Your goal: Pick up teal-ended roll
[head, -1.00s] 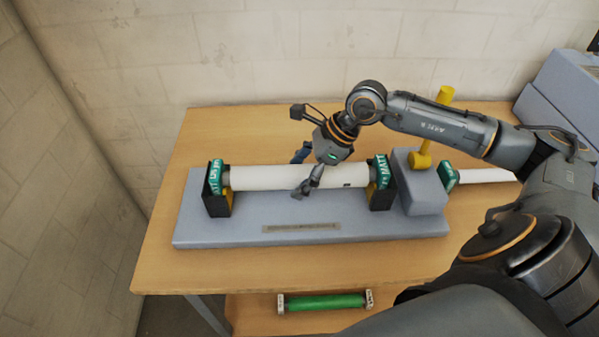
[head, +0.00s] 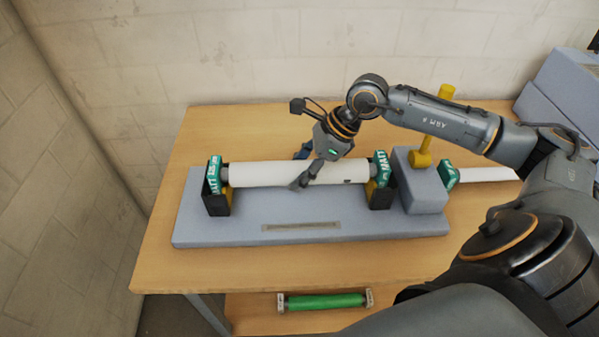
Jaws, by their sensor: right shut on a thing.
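A white roll with teal ends (head: 262,173) lies level across the two dark and yellow end supports of the grey-blue laminator base (head: 200,236). My right gripper (head: 305,168) reaches down from above and is shut on this roll, a little right of its middle. One finger shows on the near side of the roll, and the other is partly hidden behind it. The teal ends sit at the supports, and I cannot tell whether they are clear of them. A second roll with a teal end (head: 483,175) lies to the right, partly hidden by my arm. My left gripper is not in view.
A grey-blue block with a yellow lever (head: 421,160) stands at the right end of the base. A green roll (head: 325,302) lies on a lower shelf. The wooden table (head: 290,268) is bare along its front strip. A wall stands close behind.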

